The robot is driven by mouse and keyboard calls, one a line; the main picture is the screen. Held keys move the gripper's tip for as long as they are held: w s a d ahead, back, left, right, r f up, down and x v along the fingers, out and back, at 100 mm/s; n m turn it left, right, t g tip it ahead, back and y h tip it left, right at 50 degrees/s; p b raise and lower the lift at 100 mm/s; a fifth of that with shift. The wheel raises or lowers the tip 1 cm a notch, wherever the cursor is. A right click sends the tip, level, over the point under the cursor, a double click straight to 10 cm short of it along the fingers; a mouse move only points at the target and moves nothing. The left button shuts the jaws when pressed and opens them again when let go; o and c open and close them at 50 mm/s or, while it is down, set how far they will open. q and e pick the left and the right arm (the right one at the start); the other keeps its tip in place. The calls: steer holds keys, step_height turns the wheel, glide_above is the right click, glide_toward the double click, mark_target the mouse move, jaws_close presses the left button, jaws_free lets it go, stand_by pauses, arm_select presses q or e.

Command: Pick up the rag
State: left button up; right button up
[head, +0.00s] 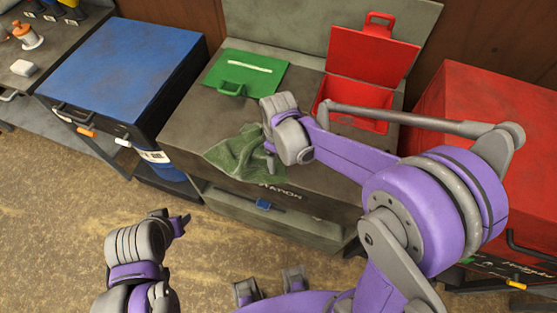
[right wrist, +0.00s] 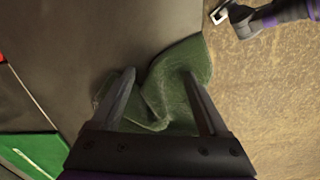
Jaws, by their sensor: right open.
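The rag (head: 237,155) is a crumpled green cloth at the front edge of the grey chest in the head view, partly draped over that edge. In the right wrist view the rag (right wrist: 166,92) lies between and beneath the two fingers. My right gripper (head: 270,160) is over the right side of the rag, pointing down. In the right wrist view the right gripper (right wrist: 162,100) is open, a finger on each side of a fold. I cannot tell whether the fingers touch the cloth. My left gripper (head: 180,222) is low over the floor, away from the rag; its jaw state is unclear.
The grey chest (head: 180,122) has a green lid with a handle (head: 248,72) and an open red bin (head: 352,118) on top. A blue cabinet (head: 130,65) stands left and a red cabinet (head: 490,90) right. The floor (head: 60,210) in front is clear.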

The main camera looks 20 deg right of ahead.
jaws_close()
stand_by(0.6)
arm_select(q)
steer(key=w+r+p, duration=0.4)
steer(key=r+p, duration=0.1)
steer(key=r, duration=0.3)
steer(key=shift+r+t+p, duration=0.25)
steer(key=shift+t+p, duration=0.15)
arm_select(e)
step_height(320, 180, up, 12)
arm_select(q)
steer(key=shift+w+r, duration=0.2)
steer(key=shift+r, duration=0.2)
arm_select(e)
step_height(320, 180, up, 18)
